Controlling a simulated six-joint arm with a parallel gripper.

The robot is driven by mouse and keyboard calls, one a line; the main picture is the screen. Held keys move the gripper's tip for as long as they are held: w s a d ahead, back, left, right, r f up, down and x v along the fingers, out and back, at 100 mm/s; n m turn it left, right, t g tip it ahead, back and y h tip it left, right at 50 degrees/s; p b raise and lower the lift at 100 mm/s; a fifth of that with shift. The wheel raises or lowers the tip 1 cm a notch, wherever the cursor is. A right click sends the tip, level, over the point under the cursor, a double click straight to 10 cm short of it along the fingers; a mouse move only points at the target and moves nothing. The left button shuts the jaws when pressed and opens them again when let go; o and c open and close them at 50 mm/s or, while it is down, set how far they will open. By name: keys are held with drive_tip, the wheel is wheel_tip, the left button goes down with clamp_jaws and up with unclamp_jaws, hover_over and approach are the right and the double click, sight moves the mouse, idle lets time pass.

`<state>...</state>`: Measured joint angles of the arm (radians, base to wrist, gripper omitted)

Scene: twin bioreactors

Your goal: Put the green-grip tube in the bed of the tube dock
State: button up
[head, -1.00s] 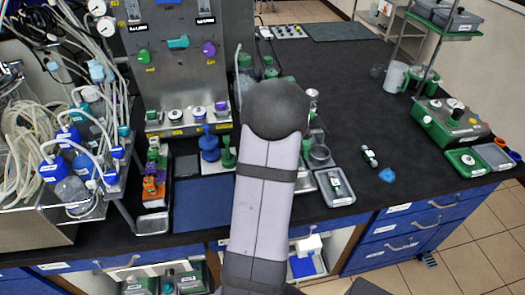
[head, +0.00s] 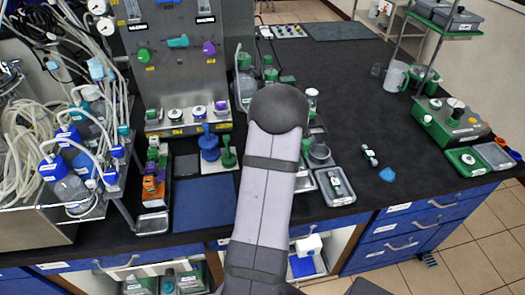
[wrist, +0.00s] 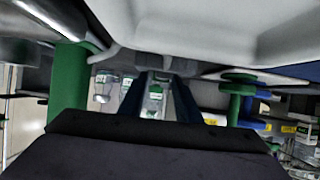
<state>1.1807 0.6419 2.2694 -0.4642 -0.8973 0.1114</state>
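Two small tubes with green parts show in the head view. One tube (head: 336,182) lies in a grey tray (head: 348,200) right of my arm. Another tube (head: 369,155) lies on the bare black bench further right. I cannot tell which is the green-grip tube, and I cannot make out the tube dock for certain. My gripper is hidden behind my arm in the head view. In the wrist view my gripper (wrist: 165,85) shows two dark fingers apart, with nothing seen held between them. A clear green-labelled bottle (wrist: 154,98) shows beyond the gap.
In the wrist view a thick green cylinder (wrist: 68,85) is close on the left and a green post (wrist: 237,100) on the right. A steel panel (head: 180,60) stands at the back left. A green device (head: 450,122) stands right. The bench's right middle is mostly clear.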

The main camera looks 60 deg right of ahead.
drive_tip(key=shift+o, duration=0.3)
drive_tip(key=shift+r, duration=0.15)
drive_tip(key=shift+r, duration=0.1)
drive_tip(key=b+v, duration=0.1)
drive_tip(key=v, duration=0.6)
drive_tip(key=shift+s+a, duration=0.1)
drive_tip(key=shift+s, duration=0.1)
drive_tip(key=shift+s+a+r+p, duration=0.15)
drive_tip(key=shift+r+p, duration=0.2)
drive_tip(key=shift+p, duration=0.5)
drive_tip(key=p+v, duration=0.2)
drive_tip(key=p, duration=0.2)
drive_tip(key=shift+r, duration=0.1)
drive_tip(key=p, duration=0.3)
drive_tip(key=shift+s+a+r, duration=0.15)
drive_tip(key=shift+s+a, duration=0.1)
drive_tip(key=p, duration=0.2)
drive_tip(key=shift+s+a+r+p, duration=0.1)
drive_tip(key=shift+s+a+p, duration=0.2)
drive_tip(key=shift+a, duration=0.05)
drive_tip(key=shift+a, duration=0.1)
